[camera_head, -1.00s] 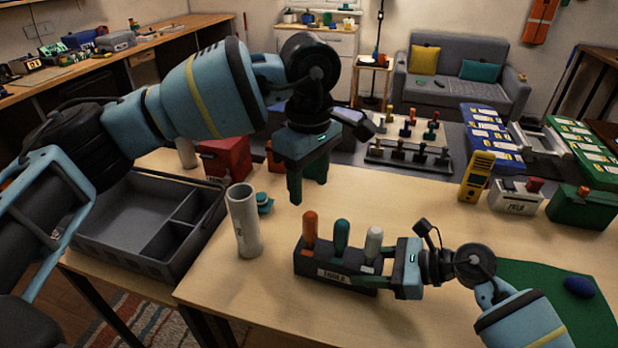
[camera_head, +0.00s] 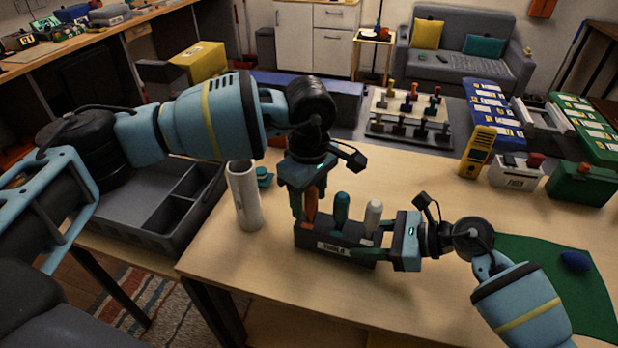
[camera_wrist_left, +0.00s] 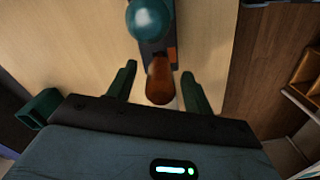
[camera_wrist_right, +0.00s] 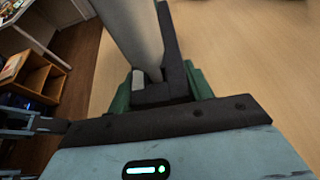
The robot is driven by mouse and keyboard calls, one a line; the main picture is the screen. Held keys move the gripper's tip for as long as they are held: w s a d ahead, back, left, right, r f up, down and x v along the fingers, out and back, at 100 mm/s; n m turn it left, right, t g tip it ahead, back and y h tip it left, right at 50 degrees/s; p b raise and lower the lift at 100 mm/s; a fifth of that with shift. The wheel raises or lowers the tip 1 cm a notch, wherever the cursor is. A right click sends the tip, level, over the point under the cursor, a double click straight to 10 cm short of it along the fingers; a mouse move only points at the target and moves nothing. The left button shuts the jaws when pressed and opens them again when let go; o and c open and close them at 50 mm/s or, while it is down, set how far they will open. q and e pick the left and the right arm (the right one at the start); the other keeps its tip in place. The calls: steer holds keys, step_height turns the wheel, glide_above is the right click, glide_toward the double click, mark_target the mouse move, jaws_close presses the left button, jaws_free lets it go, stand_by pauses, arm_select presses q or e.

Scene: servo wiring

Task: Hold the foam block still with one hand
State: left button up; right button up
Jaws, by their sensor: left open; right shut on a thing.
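The dark foam block (camera_head: 335,247) sits upright on the wooden table with a white label on its front. An orange handle (camera_head: 310,206), a teal handle (camera_head: 341,209) and a white handle (camera_head: 373,216) stand in it from left to right. My right gripper (camera_head: 388,262) is shut on the block's right end. The right wrist view shows the block (camera_wrist_right: 152,93) between its fingers, beside the pale handle. My left gripper (camera_head: 308,202) is open, pointing down around the orange handle. In the left wrist view the orange handle (camera_wrist_left: 159,84) stands between the fingers with gaps on both sides.
A white cylinder (camera_head: 244,196) and a small teal part (camera_head: 263,177) stand left of the block. A grey divided tray (camera_head: 150,205) lies further left. A yellow meter (camera_head: 478,152) stands at the back right, a green mat (camera_head: 550,262) at right. The front table is clear.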

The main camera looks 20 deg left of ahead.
arm_select(q)
steer(key=shift+f, duration=0.85)
steer(key=c, duration=1.1)
